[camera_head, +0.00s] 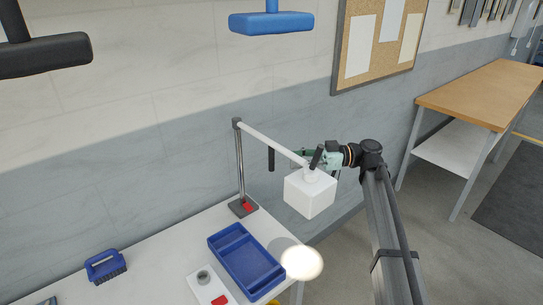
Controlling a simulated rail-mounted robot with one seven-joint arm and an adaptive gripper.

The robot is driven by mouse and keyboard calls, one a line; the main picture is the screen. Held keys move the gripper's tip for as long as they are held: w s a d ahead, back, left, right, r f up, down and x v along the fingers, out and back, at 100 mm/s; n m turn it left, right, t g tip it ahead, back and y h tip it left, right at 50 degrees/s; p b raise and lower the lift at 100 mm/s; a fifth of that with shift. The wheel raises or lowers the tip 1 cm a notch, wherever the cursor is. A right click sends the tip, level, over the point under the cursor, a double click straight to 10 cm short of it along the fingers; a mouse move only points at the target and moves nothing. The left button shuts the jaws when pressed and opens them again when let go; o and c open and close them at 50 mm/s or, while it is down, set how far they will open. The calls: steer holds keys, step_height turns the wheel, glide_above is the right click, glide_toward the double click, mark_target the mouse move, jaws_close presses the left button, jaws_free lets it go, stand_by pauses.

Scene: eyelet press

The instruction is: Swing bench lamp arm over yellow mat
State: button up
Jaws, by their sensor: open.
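The bench lamp has a dark base with a red part (246,207), an upright metal post (240,165) and a white arm (265,140) that slopes right to a white box-shaped head (310,195). The head hangs past the bench's back right edge. My gripper (294,158) is open at the head end of the arm. One dark finger shows in front by the head, and the other dark piece shows left, beyond the arm; contact cannot be told. A sliver of yellow (273,302), perhaps the mat, shows at the bottom edge.
A blue tray (245,262) lies on the white bench (165,252), with a white plate bearing a grey ring and red part (208,285) beside it. A bright round glow (302,262) covers the bench corner. A blue brush-like object (105,266) stands left. A wooden-topped table (490,90) stands right.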

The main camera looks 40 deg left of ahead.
mark_target(271, 161)
steer(key=p+x, duration=0.2)
steer(key=x, duration=0.5)
steer(key=shift+s+a, duration=0.2)
jaws_close()
